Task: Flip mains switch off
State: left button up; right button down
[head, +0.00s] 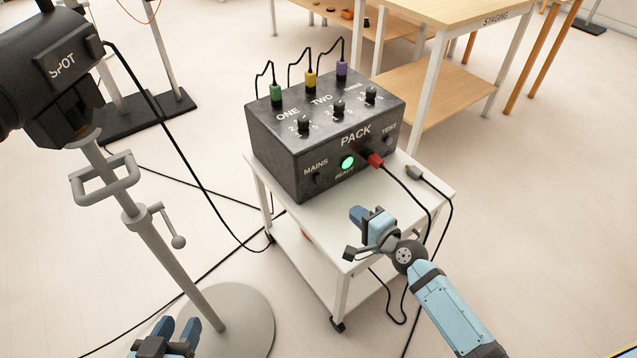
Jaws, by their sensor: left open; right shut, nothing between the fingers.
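The dark grey PACK box (283,155) stands on a small white wheeled cart (330,235). On its front face, the small dark mains switch (317,178) sits below the MAINS label. Its lever position is too small to tell. A green READY light (348,162) is lit to the right of it. My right gripper (357,215) is shut and empty, over the front of the cart top, below and right of the switch and apart from the box. My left gripper (190,328) is open and empty at the bottom left, low and away from the cart.
A spotlight (50,75) on a grey stand (165,250) with a round base rises at the left. Cables trail over the floor. A wooden STAGING table (450,12) stands behind.

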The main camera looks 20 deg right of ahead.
jog(key=b, duration=0.1)
send_near(318, 182)
jog(key=shift+w+f, duration=0.15)
jog(key=shift+w, duration=0.15)
jog(key=b+x, duration=0.2)
jog(key=x, duration=0.4)
jog(key=shift+w+a, duration=0.15)
jog(key=shift+w, duration=0.05)
jog(key=shift+w+a, duration=0.1)
jog(key=shift+w, duration=0.15)
pick_arm(q)
notch_tip(318, 182, up, 6)
jog(key=w+d+t+h, duration=0.1)
jog(key=d+t+h, duration=0.1)
jog(key=d+t, duration=0.1)
jog(key=shift+w, duration=0.25)
jog(key=shift+a+f, duration=0.15)
